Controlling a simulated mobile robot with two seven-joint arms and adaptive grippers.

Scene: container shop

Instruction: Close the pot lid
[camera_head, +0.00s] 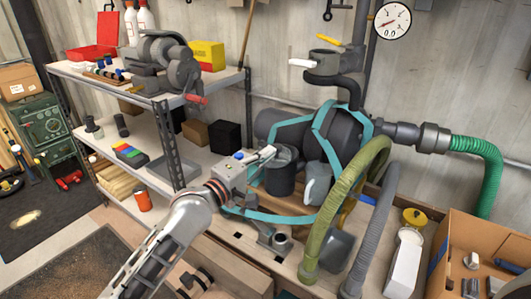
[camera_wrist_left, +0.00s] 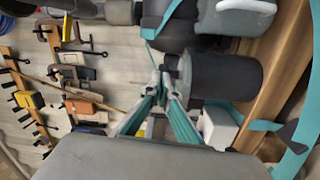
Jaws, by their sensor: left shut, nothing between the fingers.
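A dark grey pot (camera_head: 281,180) stands on the workbench, among hoses and a large dark machine. Its round top (camera_head: 285,154) looks grey; I cannot tell how far the lid is open. My right gripper is not in view.
A teal-banded machine (camera_head: 340,132) stands right behind the pot. An olive hose (camera_head: 345,205) and a grey hose (camera_head: 371,235) curve down to its right. A shelf (camera_head: 150,92) with tools stands left. A cardboard box (camera_head: 478,238) is at the right.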

